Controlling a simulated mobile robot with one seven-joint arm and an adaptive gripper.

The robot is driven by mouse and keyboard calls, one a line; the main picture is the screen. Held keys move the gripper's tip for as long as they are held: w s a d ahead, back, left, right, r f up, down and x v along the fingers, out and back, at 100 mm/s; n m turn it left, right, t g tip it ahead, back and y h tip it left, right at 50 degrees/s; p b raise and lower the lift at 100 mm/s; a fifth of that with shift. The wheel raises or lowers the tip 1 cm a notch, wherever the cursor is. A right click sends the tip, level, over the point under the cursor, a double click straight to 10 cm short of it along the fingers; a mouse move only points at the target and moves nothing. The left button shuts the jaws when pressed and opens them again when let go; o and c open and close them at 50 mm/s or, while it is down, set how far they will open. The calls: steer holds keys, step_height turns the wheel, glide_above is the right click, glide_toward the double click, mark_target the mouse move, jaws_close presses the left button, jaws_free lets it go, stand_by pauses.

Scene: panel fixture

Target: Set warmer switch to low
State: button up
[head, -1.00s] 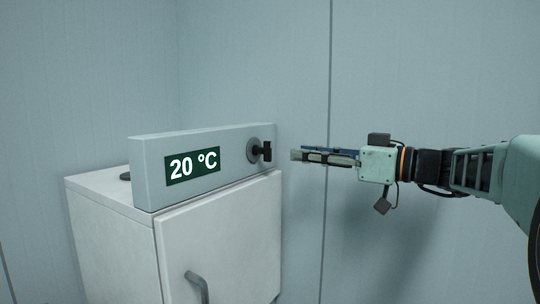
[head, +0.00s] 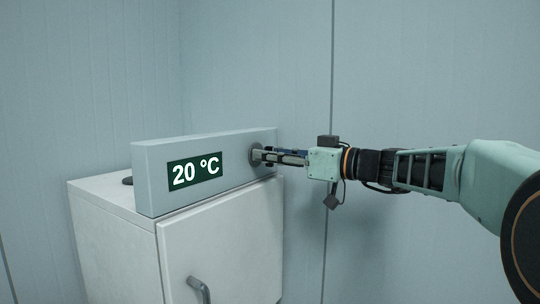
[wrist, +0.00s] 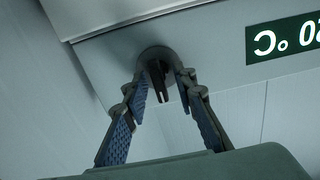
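The warmer is a white cabinet (head: 115,235) with a grey panel (head: 225,158) on top. Its green display (head: 195,171) reads 20 °C. The switch is a dark knob on a round grey disc at the panel's right end; in the head view only the disc (head: 254,151) shows clearly, as my gripper covers much of the knob. In the wrist view the dark knob (wrist: 157,80) sits between the fingertips. My gripper (head: 268,155) is open, one finger on each side of the knob, with gaps visible in the wrist view (wrist: 158,84). Any low mark is not visible.
The cabinet door below has a grey curved handle (head: 199,288). A small dark object (head: 127,180) lies on the cabinet top behind the panel. Pale walls stand behind, and the space right of the cabinet is clear apart from my arm.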

jaws_close()
steer(key=shift+f+b, duration=0.1)
steer(key=shift+b, duration=0.2)
steer(key=shift+m+b, duration=0.4)
steer(key=shift+m, duration=0.4)
steer(key=m+b, duration=0.1)
steer(key=m, duration=0.2)
steer(key=shift+w, duration=0.1)
steer(key=m+b, duration=0.1)
steer(key=m, duration=0.3)
steer(key=shift+w+d+m, duration=0.1)
steer(key=shift+m, duration=1.4)
steer(key=shift+f, duration=0.1)
steer(key=shift+o, duration=0.6)
jaws_free()
